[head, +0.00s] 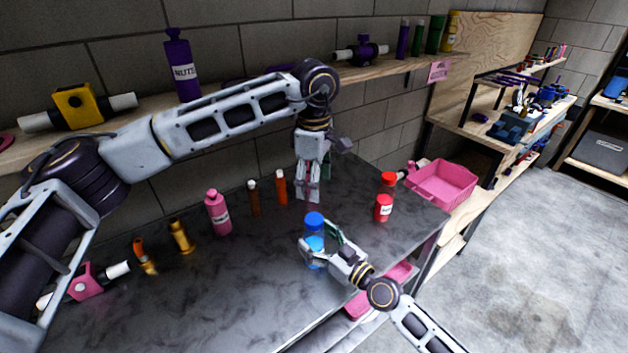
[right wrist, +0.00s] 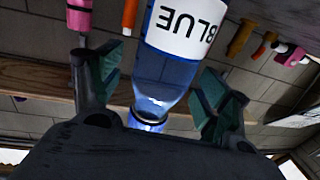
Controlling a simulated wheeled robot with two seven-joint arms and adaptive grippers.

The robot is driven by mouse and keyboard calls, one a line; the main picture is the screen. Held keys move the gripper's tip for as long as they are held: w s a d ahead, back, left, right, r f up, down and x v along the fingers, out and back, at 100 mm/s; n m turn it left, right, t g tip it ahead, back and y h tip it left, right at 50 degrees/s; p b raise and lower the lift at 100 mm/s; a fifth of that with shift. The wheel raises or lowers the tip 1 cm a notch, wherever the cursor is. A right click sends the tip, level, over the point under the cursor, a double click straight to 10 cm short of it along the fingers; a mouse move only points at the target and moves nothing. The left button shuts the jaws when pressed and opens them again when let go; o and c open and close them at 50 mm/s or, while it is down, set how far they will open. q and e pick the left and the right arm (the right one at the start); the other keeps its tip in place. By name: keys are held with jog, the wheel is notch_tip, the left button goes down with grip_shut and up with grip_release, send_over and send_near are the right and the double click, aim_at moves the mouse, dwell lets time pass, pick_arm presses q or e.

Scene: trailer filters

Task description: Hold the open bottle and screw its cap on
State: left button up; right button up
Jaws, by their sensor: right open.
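The blue bottle (head: 314,241) stands on the dark tabletop near its front edge, with a solid blue top in the head view. I cannot tell whether that top is a cap. In the right wrist view the bottle (right wrist: 178,45) shows an upside-down BLUE label and a narrow neck towards the frame's bottom. My right gripper (head: 322,240) is open, one finger on each side of the bottle; in its wrist view (right wrist: 158,92) gaps show beside the bottle. My left gripper (head: 308,190) points down behind the bottle, with nothing clearly visible in it; its opening is unclear.
A pink bottle (head: 217,213), a brown bottle (head: 254,198) and an orange bottle (head: 281,188) stand to the left. A red labelled container (head: 383,208) stands to the right. A pink bin (head: 443,184) is beyond the table's right end. A wooden shelf runs along the wall behind.

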jog(key=v, duration=1.1)
dwell(1.0)
jog(key=shift+a, duration=0.1)
jog(key=shift+s, duration=0.15)
dwell(0.3)
